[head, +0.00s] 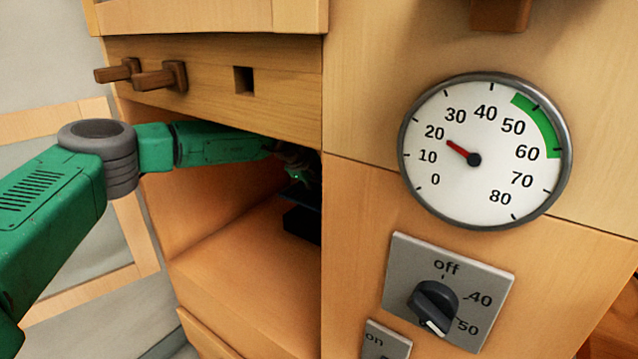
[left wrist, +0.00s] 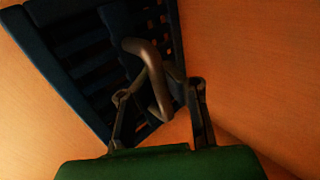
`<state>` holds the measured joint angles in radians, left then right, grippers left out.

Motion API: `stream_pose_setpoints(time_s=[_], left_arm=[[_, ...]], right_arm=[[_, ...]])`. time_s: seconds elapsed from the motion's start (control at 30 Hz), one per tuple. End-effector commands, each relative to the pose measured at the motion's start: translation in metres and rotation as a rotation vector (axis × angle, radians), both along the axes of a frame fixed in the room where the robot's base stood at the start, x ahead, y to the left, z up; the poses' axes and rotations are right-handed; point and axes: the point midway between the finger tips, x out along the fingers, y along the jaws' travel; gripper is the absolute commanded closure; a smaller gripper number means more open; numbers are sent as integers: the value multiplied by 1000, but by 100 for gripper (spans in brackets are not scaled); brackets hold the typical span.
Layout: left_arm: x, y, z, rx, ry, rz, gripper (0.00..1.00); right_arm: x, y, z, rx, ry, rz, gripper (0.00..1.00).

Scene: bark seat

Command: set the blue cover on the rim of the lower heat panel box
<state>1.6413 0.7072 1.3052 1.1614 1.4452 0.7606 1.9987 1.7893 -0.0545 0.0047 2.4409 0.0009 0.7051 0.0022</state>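The blue cover (left wrist: 75,62) is a dark slatted panel with a curved brown handle (left wrist: 160,85), tilted across the upper left of the left wrist view. In the head view it is a dark, mostly hidden shape (head: 302,225) inside the wooden compartment. In the head view my left gripper (head: 298,175) is partly in shadow, just above the cover. I cannot make out the lower heat panel box's rim. My right gripper is not in view.
The compartment floor (head: 235,250) is bare toward its front. A wooden front wall (head: 350,190) bounds the opening at right, carrying a round gauge (head: 485,150) and a knob plate (head: 450,290). A beam with wooden pegs (head: 160,77) lies above my arm.

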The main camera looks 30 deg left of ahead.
Motion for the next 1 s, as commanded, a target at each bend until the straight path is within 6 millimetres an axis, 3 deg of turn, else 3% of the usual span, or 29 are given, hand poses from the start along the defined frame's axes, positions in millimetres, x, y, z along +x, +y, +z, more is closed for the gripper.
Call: stream_pose_setpoints(time_s=[0.3,1.0], left_arm=[[0,-2,-16,1,-1,0,100],[0,-1,-50,0,-2,0,100]], right_arm=[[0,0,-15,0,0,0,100],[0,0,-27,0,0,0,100]])
